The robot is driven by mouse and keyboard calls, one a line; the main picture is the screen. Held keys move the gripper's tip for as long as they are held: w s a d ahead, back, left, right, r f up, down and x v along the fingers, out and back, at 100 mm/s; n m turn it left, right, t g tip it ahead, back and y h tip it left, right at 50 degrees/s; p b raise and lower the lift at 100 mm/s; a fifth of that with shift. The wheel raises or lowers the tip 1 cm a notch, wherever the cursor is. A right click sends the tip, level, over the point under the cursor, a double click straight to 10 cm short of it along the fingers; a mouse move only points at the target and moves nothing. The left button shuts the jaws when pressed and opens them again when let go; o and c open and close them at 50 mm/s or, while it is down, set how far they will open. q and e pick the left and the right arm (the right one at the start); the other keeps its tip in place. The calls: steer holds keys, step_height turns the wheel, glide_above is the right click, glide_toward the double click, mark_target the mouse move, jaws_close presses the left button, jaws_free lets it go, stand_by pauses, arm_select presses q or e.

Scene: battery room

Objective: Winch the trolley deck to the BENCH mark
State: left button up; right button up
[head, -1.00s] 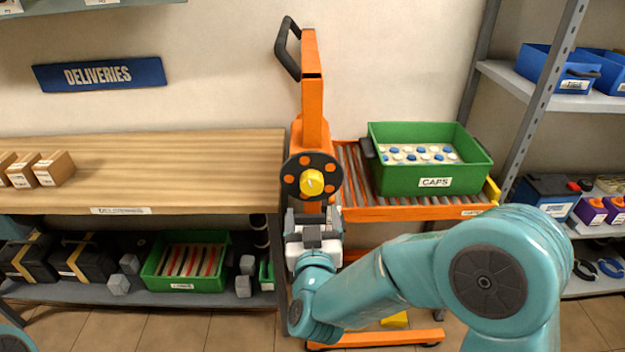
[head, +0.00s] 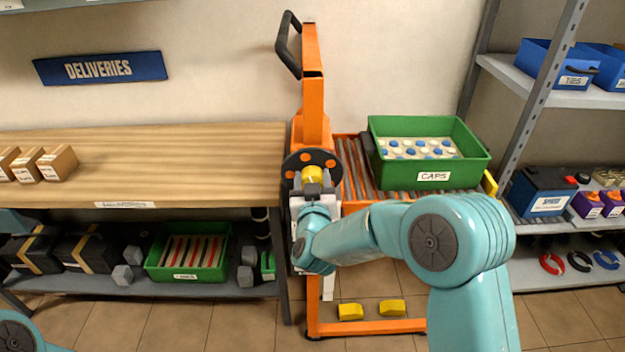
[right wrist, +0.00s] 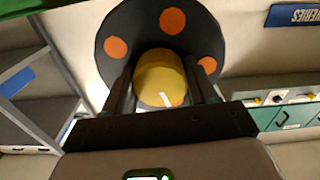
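The orange trolley mast (head: 312,110) stands upright against the wall, with a black handle at its top. Its roller deck (head: 352,165) carries a green CAPS crate (head: 433,179) of blue and white caps. A black winch wheel with orange spots (right wrist: 112,47) has a yellow hub knob (right wrist: 158,78). My right gripper (right wrist: 161,88) is at the wheel, its two fingers open on either side of the knob; contact with it cannot be made out. In the head view the knob (head: 312,173) is just above this gripper. No BENCH mark is legible. My left gripper is out of view.
A wooden bench (head: 200,150) with small boxes (head: 58,163) stands left of the mast, with a loaded shelf (head: 210,291) below. A grey rack (head: 552,100) stands at right. Yellow blocks (head: 350,311) show by the trolley's orange base (head: 370,327).

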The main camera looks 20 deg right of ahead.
steer(key=c, duration=0.4)
steer(key=shift+f+m+b, duration=0.15)
steer(key=shift+m+b, duration=0.15)
steer(key=shift+b, duration=0.35)
steer(key=m+b, duration=0.4)
steer(key=b, duration=0.3)
steer(key=shift+m, duration=0.3)
steer(key=shift+r+m+b, duration=0.2)
steer(key=shift+m+b, duration=0.8)
steer(key=shift+b, duration=0.3)
steer(key=shift+d, duration=0.1)
steer(key=o, duration=1.1)
steer(key=shift+c, duration=0.2)
